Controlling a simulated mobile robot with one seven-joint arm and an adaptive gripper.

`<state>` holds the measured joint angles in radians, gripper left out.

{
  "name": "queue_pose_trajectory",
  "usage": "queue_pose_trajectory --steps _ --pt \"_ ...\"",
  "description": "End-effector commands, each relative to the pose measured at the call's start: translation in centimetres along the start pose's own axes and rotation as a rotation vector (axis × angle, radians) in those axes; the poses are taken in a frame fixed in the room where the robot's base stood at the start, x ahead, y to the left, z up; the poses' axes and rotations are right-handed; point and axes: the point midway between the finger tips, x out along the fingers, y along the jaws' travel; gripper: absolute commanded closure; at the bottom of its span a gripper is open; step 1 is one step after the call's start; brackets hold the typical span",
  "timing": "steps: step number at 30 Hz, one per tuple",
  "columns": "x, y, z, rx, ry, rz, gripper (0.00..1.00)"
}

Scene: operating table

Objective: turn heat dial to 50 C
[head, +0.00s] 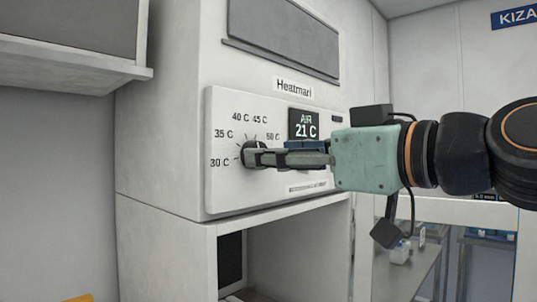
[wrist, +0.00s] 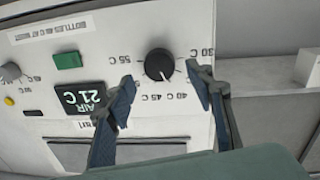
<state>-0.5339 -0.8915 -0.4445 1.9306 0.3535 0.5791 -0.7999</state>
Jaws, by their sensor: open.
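The heat dial (head: 249,153) is a round black knob on the white control panel (head: 228,192), ringed by marks from 30 C upward. In the wrist view, which is upside down, the dial (wrist: 159,64) shows whole, and its white pointer line aims roughly at the 40 C mark. My gripper (head: 268,157) reaches in from the right at the dial's height. In the wrist view my gripper (wrist: 160,74) is open, one finger on each side of the dial, with a visible gap on both sides. The head view hides the dial's right part behind the fingers.
A dark display (head: 303,124) right of the dial reads AIR 21 C. The wrist view shows a green button (wrist: 68,61) and a smaller grey knob (wrist: 10,71). An open recess (head: 290,250) lies below the panel. A shelf (head: 70,70) juts out at upper left.

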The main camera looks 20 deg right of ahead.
Motion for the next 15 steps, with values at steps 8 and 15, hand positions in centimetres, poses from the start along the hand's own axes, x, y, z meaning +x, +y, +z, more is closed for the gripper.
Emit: queue_pose_trajectory --steps 8,15 --pt "2.5 0.0 0.0 0.001 0.0 0.001 0.51" --pt "2.7 0.0 0.0 0.001 0.001 0.001 0.51"
